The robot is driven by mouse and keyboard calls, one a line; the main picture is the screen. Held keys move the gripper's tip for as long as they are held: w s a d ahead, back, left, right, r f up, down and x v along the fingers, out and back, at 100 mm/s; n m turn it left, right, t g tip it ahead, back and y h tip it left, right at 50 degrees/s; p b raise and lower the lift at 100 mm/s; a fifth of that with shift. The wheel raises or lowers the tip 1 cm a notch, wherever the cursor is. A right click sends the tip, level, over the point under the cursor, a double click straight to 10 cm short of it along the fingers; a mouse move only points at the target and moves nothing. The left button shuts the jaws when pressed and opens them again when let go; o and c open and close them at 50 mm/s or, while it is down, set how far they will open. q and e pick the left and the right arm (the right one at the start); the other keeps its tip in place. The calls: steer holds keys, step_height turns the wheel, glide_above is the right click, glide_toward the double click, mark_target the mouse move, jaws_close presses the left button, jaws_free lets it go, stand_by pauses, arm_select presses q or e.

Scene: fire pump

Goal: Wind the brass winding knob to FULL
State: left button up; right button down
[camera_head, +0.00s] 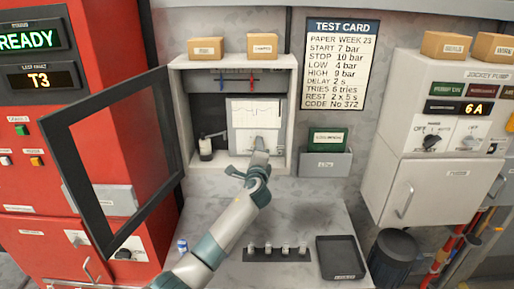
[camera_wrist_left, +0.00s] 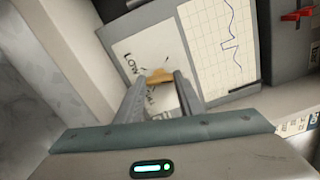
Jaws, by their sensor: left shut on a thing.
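The brass winding knob (camera_wrist_left: 159,75) shows in the left wrist view on a pale dial plate (camera_wrist_left: 143,45) lettered LOW, with other marks partly hidden by my fingers. My left gripper (camera_wrist_left: 160,84) is shut on the knob, one finger on each side of it. In the head view my left gripper (camera_head: 259,149) reaches into the open recorder cabinet (camera_head: 178,110), at the lower part of the white chart panel (camera_head: 243,108). The knob is too small and covered to make out there. My right gripper is not in view.
The cabinet's dark-framed glass door (camera_head: 62,165) stands open at the left. A bottle-like item (camera_head: 206,148) stands inside the cabinet. Below are a rack with several small items (camera_head: 277,255) and a dark tray (camera_head: 340,258). A green-fronted box (camera_head: 327,140) hangs at the right.

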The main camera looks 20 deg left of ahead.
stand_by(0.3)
arm_select(q)
steer(key=o, duration=1.1)
steer(key=shift+c, duration=0.2)
steer(key=b+v, duration=0.5)
steer(key=v, duration=1.2)
steer(key=shift+s, duration=0.15)
